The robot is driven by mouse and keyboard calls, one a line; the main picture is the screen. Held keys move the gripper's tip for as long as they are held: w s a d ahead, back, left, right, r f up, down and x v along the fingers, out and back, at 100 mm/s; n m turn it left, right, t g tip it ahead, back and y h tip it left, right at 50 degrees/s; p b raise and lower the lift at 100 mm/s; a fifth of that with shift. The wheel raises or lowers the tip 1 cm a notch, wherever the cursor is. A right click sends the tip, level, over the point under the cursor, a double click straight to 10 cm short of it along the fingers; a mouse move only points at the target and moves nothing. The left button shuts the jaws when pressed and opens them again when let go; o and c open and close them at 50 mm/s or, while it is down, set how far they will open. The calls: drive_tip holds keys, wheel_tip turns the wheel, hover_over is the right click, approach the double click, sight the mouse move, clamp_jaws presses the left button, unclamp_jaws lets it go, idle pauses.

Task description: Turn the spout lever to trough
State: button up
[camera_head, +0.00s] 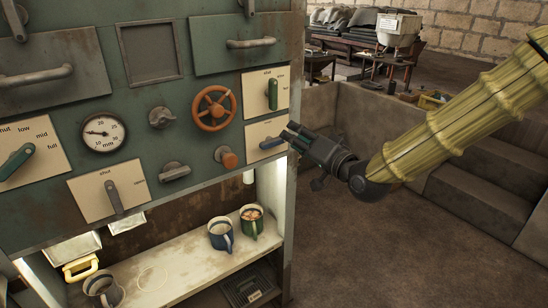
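A pale plate (252,132) sits low at the right edge of the green panel. A lever with a blue handle (271,143) is on it, lying nearly level and pointing right; its lettering is too small to read, so I cannot confirm that it is the spout lever. My gripper (289,138) is at the panel's right edge, its fingertips close to the handle's right end. I cannot tell whether they touch it, or how far apart the fingers are.
Above is a green lever (272,93); left of it an orange handwheel (214,108). An orange knob (228,159) is just below left. A grey lever (115,197) points down on another plate. Mugs (221,234) stand on the shelf below. The floor at right is clear.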

sight(274, 144)
wheel_tip(274, 144, down, 6)
drive_tip(key=f+m+b, duration=0.1)
drive_tip(key=m+b, duration=0.4)
drive_tip(key=m, duration=0.4)
drive_tip(key=shift+r+p+x, duration=0.15)
drive_tip(key=shift+p+x, duration=0.05)
drive_tip(key=shift+x, duration=2.4)
drive_tip(key=shift+r+p+x, duration=0.15)
drive_tip(key=shift+p+x, duration=0.05)
drive_tip(key=shift+x, duration=2.35)
clamp_jaws()
